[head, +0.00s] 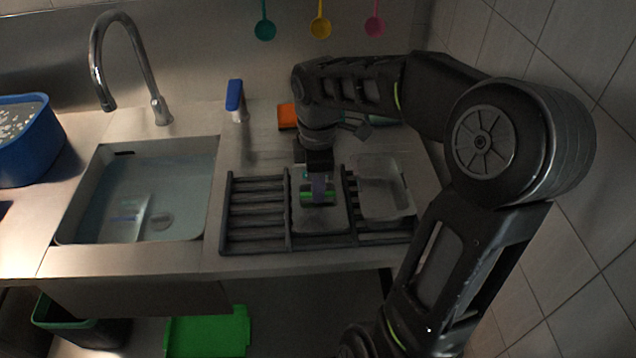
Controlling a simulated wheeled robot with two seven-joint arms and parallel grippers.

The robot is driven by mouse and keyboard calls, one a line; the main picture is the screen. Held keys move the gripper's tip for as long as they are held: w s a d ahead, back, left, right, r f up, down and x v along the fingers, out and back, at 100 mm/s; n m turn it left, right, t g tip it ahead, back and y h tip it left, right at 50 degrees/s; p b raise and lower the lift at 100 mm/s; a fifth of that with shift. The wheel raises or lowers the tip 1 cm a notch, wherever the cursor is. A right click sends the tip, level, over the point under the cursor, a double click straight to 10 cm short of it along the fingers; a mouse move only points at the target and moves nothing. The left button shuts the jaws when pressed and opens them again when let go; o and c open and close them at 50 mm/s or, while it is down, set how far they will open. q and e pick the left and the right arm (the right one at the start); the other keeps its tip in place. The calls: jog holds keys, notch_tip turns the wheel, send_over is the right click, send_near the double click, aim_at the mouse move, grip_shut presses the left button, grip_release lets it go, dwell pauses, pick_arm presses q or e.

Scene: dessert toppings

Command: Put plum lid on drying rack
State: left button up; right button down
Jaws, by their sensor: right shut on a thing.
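The dark drying rack (258,215) stands on the counter right of the sink. My right gripper (318,197) reaches down over the middle of the rack, with green showing at its fingertips. My left gripper is not in view.
A clear container (384,192) sits on the rack's right part, close beside my gripper. The sink (180,215) holds water and a pale clear item. A tall faucet (155,95), a blue-topped bottle (235,97) and an orange sponge (287,116) stand behind. The rack's left slats are bare.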

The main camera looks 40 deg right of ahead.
jog(key=shift+f, duration=0.6)
jog(key=c, duration=1.4)
grip_release()
jog(key=shift+r, duration=0.1)
notch_tip(320, 180, up, 8)
jog(key=shift+f, duration=0.15)
